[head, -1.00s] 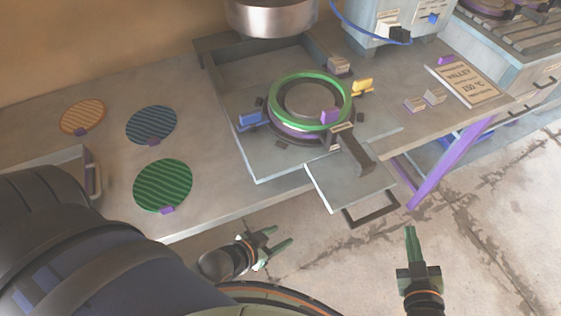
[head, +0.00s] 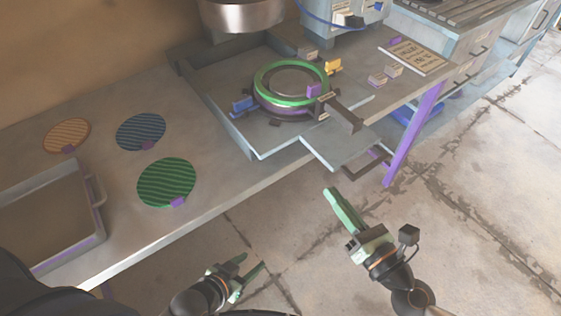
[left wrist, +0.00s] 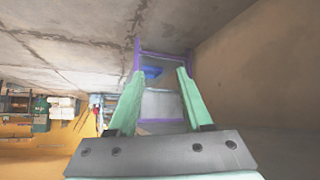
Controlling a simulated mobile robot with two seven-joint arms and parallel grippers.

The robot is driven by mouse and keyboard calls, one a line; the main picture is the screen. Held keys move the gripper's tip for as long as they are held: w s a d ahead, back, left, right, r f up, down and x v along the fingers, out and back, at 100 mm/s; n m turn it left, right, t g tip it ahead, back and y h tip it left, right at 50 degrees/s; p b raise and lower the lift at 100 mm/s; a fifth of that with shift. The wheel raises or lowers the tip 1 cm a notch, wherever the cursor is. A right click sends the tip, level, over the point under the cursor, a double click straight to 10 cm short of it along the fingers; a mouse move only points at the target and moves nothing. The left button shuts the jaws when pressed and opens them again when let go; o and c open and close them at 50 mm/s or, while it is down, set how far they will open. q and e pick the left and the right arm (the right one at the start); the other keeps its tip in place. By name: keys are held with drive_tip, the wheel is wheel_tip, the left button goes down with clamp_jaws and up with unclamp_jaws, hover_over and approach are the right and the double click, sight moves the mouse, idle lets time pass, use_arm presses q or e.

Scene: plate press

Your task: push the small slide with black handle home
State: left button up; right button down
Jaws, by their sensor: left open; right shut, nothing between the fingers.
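The small slide (head: 338,149) is a flat grey plate sticking out from the front of the plate press, beyond the bench edge. Its black handle (head: 368,167) is a bar at its outer end. My right gripper (head: 333,192) is shut and empty, its green fingers pointing up-left, just below the slide and handle in the head view and apart from them. My left gripper (head: 252,268) is open and empty, lower left over the floor. Its open green fingers also show in the left wrist view (left wrist: 157,82); the slide cannot be made out there.
The press holds a green ring (head: 291,83) with a dark lever arm (head: 342,117) at its front right. Green (head: 166,182), blue (head: 140,131) and orange (head: 67,134) discs lie left on the bench. A grey tray (head: 98,218) is at far left. A purple leg (head: 412,135) stands right of the handle.

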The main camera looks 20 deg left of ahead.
drive_tip(key=n+g, duration=0.1)
drive_tip(key=n, duration=0.3)
drive_tip(key=n+y+p, duration=0.1)
drive_tip(key=n+p, duration=0.1)
approach(278, 147)
drive_tip(key=shift+g, duration=0.3)
drive_tip(key=x, duration=0.5)
drive_tip(key=shift+w+a+r, duration=0.1)
drive_tip(key=shift+w+a, duration=0.05)
drive_tip(key=shift+w, duration=0.1)
drive_tip(key=shift+w+a, duration=0.35)
drive_tip(key=shift+a, duration=0.1)
use_arm(q)
drive_tip(key=shift+a+r, duration=0.5)
drive_tip(key=shift+r, duration=0.2)
use_arm(e)
drive_tip(key=shift+w+a, duration=0.1)
use_arm(q)
drive_tip(key=shift+d, duration=0.1)
